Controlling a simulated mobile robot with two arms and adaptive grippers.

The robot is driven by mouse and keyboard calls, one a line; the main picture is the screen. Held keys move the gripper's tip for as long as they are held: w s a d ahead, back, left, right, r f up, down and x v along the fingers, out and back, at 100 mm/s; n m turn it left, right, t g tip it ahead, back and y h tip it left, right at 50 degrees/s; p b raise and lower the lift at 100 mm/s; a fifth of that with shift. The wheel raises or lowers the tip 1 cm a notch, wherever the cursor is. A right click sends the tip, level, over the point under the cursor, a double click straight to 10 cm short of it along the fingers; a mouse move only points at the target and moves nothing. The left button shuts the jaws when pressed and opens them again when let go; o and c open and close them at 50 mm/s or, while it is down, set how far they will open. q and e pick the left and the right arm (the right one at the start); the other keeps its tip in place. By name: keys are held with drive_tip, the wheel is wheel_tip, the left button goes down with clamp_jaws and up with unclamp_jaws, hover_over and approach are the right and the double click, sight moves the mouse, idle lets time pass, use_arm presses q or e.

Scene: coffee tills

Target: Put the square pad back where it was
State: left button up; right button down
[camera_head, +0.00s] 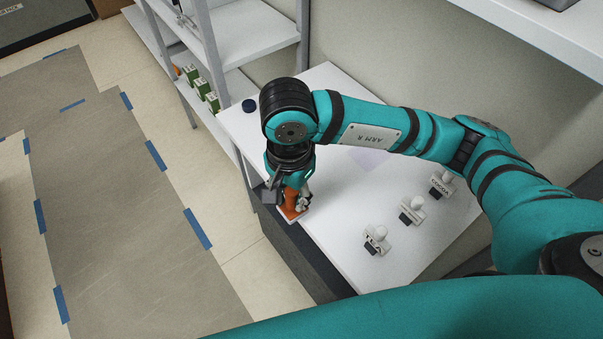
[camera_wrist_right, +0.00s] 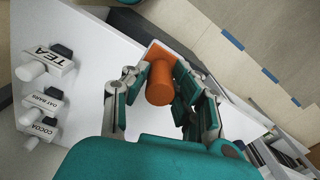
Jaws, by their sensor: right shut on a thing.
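The square pad (camera_head: 292,214) is orange with a pale edge and an upright orange cylinder as its handle. It is at the left front edge of the white table, and I cannot tell whether it rests on the top or hangs just above it. In the right wrist view the orange handle (camera_wrist_right: 160,84) stands between the fingers. My right gripper (camera_head: 288,197) is shut on this handle, pointing down; its fingers partly hide the pad. A faint pale lilac patch (camera_head: 369,158) shows on the table, partly behind my right arm. My left gripper is not in view.
Three white knobbed blocks with labels stand on the table's right: TEA (camera_head: 376,240), OAT BARS (camera_head: 411,211) and COCOA (camera_head: 441,184). A dark blue round thing (camera_head: 249,105) is near the far left edge. Shelves (camera_head: 240,35) with green boxes (camera_head: 202,89) stand behind.

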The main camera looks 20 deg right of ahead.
drive_tip(key=shift+s+a, duration=0.2)
drive_tip(key=shift+w+d, duration=0.15)
drive_tip(key=shift+w, duration=0.2)
drive_tip(key=w+d+p, duration=0.1)
drive_tip(key=w+d, duration=0.1)
drive_tip(key=w, duration=0.2)
drive_tip(key=w+d+f+p, duration=0.1)
drive_tip(key=w+d+p, duration=0.1)
drive_tip(key=w, duration=0.3)
drive_tip(key=w+d+p, duration=0.2)
drive_tip(key=w, duration=0.2)
drive_tip(key=shift+w+d+f, duration=0.15)
drive_tip(key=shift+d+f, duration=0.05)
drive_tip(key=shift+d, duration=0.05)
wheel_tip(320, 180, down, 3)
drive_tip(key=shift+d+f+p, duration=0.1)
drive_tip(key=shift+p, duration=0.85)
drive_tip(key=shift+f, duration=0.2)
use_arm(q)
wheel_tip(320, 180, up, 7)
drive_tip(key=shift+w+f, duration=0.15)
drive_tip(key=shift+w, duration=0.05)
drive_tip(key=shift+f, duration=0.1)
use_arm(e)
drive_tip(key=shift+w+f, duration=0.1)
